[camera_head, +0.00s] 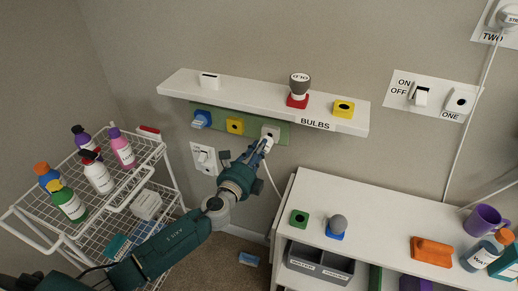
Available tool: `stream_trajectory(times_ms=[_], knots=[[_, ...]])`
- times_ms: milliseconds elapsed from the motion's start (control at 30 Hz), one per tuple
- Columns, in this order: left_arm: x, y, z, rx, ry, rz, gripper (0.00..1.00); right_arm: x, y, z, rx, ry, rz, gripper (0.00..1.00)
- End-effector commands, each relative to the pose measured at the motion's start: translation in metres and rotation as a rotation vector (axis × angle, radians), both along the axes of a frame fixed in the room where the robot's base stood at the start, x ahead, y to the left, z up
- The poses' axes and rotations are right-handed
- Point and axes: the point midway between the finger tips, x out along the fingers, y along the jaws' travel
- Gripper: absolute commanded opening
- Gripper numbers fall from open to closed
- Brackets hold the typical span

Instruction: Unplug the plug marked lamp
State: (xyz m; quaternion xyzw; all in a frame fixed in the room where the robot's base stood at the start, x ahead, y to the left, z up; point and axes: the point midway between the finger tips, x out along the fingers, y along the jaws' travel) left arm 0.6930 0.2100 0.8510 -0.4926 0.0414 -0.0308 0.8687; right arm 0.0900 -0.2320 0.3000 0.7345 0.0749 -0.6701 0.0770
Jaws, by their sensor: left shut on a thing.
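My left gripper (258,149) reaches up from below and is shut on a white plug (267,143). The plug is at the white socket (271,131) on the right end of the green strip under the shelf. A white cord hangs down from it. The gripper covers part of the plug, and I cannot read any marking on it or tell whether it is fully seated. Another white plug (508,16) sits in the outlet marked TWO at the top right; its lettering is only partly legible. My right gripper is not in view.
The shelf marked BULBS (230,95) juts out just above the gripper. A wire cart (95,215) with several bottles stands at left. A white cabinet (390,215) stands at right with a mug (484,220) and small blocks. A switch (420,96) is on the wall.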

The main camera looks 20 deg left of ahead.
Motion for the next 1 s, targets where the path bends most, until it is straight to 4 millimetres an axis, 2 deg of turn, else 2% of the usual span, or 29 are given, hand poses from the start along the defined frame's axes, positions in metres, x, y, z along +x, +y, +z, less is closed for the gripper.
stream_trajectory(times_ms=[1000], knots=[[0.022,-0.001,0.0,0.0,-0.001,0.0,0.0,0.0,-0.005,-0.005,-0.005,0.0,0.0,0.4]])
